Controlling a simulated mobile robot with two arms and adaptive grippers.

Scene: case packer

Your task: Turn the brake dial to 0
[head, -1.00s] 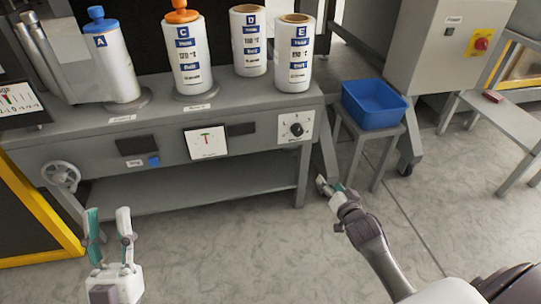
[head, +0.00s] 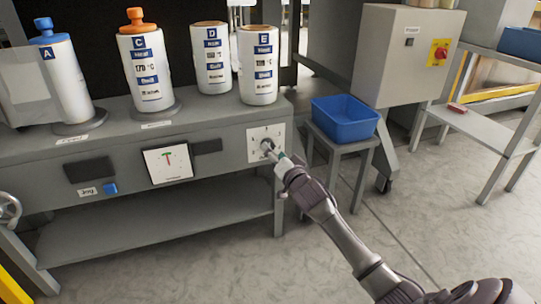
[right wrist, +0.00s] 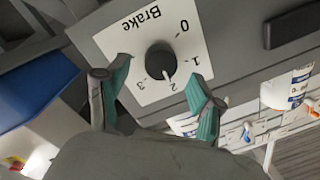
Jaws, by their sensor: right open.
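The brake dial is a round black knob (right wrist: 160,60) on a white plate (right wrist: 140,35) marked Brake, 0, 1, 2 and 3. Its pale pointer mark is toward the 2. In the head view the white plate (head: 257,134) is at the right end of the bench front, and my gripper partly hides the knob. My right gripper (right wrist: 158,76) is open, its green-padded fingers to either side of the knob in the right wrist view. It also shows in the head view (head: 278,158) just in front of the plate. I cannot tell whether it touches the knob. My left gripper is out of view.
A blue bin (head: 345,118) on a small stand is right of the bench. A grey cabinet (head: 405,55) with a red switch (head: 440,52) stands behind it. A gauge (head: 168,163) and blue jog button (head: 110,188) are left of the dial.

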